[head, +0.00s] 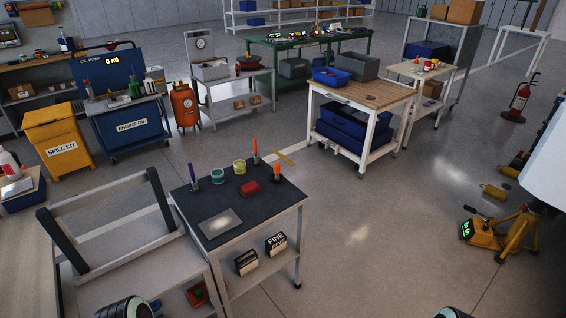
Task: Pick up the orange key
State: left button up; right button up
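A dark-topped bench (240,208) stands in the near middle of the head view. An upright thin tool with an orange upper part (255,146) stands near its back edge. A second small upright item with an orange top (277,170) stands at its right edge. Either could be the orange key; they are too small to tell. No gripper can be made out. Only rounded parts, probably of my arms, show at the bottom edge.
The bench top also bears a purple-handled tool (193,174), a green tub (218,176), a yellow tub (239,167), a red block (250,187) and a grey plate (220,223). A grey frame (105,180) stands left. Floor to the right (370,225) is clear.

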aim_at(277, 165)
jog(key=i+l+u, duration=0.15)
jog(key=i+l, duration=0.7)
jog(key=l, duration=0.15)
